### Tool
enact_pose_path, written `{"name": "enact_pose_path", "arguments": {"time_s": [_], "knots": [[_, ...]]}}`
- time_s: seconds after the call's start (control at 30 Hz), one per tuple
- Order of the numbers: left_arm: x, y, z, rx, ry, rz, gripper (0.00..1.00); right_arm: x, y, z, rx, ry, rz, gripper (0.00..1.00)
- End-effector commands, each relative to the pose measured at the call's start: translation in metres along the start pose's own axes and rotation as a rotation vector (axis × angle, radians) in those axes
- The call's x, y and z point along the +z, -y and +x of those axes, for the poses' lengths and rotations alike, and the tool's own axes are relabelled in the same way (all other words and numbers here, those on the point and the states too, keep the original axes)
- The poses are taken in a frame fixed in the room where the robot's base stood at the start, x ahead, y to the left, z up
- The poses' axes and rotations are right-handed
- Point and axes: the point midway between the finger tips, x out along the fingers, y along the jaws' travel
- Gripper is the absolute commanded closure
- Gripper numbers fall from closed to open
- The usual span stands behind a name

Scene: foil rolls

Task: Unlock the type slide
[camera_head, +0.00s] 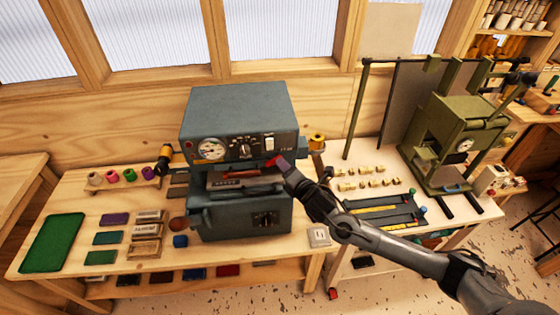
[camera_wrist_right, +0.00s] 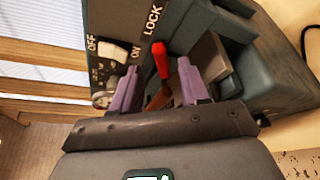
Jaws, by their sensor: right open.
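The blue-grey stamping machine (camera_head: 240,118) stands on the wooden bench, with a dial and knobs on its front. Its type slide (camera_head: 238,184) appears to be the grey holder in the opening below the dial panel, with a red bar above it. My right gripper (camera_head: 277,161) is at the right of this opening. In the right wrist view a red lever (camera_wrist_right: 160,62) stands by the word LOCK. The purple fingers of my right gripper (camera_wrist_right: 157,80) are open, one on each side of the lever; contact cannot be told. My left gripper is not in view.
A green mat (camera_head: 53,243), foil rolls (camera_head: 113,176) and several small blocks lie left of the machine. My right arm crosses the gap between benches.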

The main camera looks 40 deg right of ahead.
Motion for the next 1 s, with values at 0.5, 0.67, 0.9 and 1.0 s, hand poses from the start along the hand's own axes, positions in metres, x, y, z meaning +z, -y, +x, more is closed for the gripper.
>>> {"name": "enact_pose_path", "arguments": {"time_s": [0.5, 0.67, 0.9, 1.0], "knots": [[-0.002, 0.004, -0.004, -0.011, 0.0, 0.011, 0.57, -0.001, 0.0, 0.048, 0.0, -0.001, 0.0, 0.55], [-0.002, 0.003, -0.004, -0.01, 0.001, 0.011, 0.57, -0.001, 0.001, 0.049, 0.0, -0.001, 0.0, 0.55], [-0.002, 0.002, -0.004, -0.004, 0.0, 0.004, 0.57, -0.001, 0.001, 0.048, 0.0, -0.001, 0.001, 0.75], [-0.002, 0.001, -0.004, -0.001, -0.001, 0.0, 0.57, -0.001, 0.001, 0.048, 0.0, -0.001, 0.001, 0.91]]}}
